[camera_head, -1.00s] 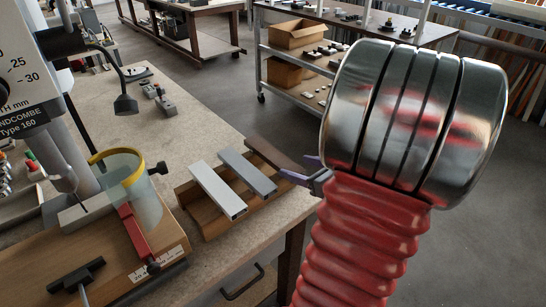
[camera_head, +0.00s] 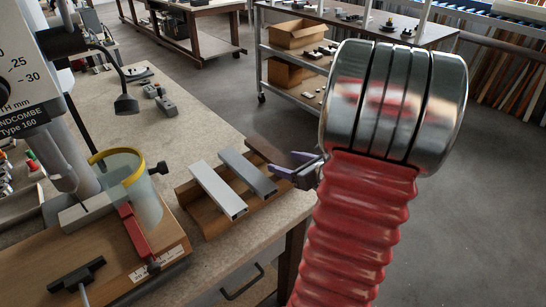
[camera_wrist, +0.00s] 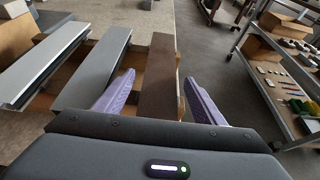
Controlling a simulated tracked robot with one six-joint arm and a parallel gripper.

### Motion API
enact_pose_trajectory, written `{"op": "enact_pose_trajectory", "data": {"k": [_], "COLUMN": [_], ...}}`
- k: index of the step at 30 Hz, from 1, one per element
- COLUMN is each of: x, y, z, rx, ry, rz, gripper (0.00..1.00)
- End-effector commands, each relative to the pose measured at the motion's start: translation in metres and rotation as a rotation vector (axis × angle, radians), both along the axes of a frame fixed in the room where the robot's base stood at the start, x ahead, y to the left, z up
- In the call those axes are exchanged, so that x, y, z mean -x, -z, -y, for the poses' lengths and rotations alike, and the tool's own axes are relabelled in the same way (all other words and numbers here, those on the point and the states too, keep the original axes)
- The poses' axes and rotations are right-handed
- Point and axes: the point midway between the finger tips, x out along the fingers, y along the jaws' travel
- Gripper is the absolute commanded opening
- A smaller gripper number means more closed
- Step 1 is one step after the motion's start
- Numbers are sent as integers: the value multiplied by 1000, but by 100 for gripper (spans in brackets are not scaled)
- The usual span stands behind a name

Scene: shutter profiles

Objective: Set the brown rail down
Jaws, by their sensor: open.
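The brown rail (camera_head: 262,148) lies at the right of the cardboard tray (camera_head: 207,222), beside two grey rails. In the wrist view the brown rail (camera_wrist: 158,62) runs away from me between the two purple fingers of my gripper (camera_wrist: 160,80). The fingers stand apart, one on each side of the rail, with a visible gap at the right. In the head view my gripper (camera_head: 283,163) is at the rail's near end and partly hides it. The rail's underside is hidden, so I cannot tell how it rests.
A light grey rail (camera_head: 218,190) and a darker grey rail (camera_head: 247,172) lie to the left in the tray. A drill press with a yellow-rimmed guard (camera_head: 130,175) stands at left. A shelf cart (camera_head: 300,65) stands beyond.

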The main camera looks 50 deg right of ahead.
Motion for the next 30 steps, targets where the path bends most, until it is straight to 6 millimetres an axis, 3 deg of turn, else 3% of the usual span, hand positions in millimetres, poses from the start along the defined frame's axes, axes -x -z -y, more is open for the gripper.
{"op": "enact_pose_trajectory", "data": {"k": [6, 22, 30], "x": [-17, -17, -17], "y": [7, 7, 7], "z": [2, 2, 2], "rx": [1, 1, 1], "ry": [0, 1, 1], "rz": [0, 0, 0], "gripper": [63, 63, 45]}}
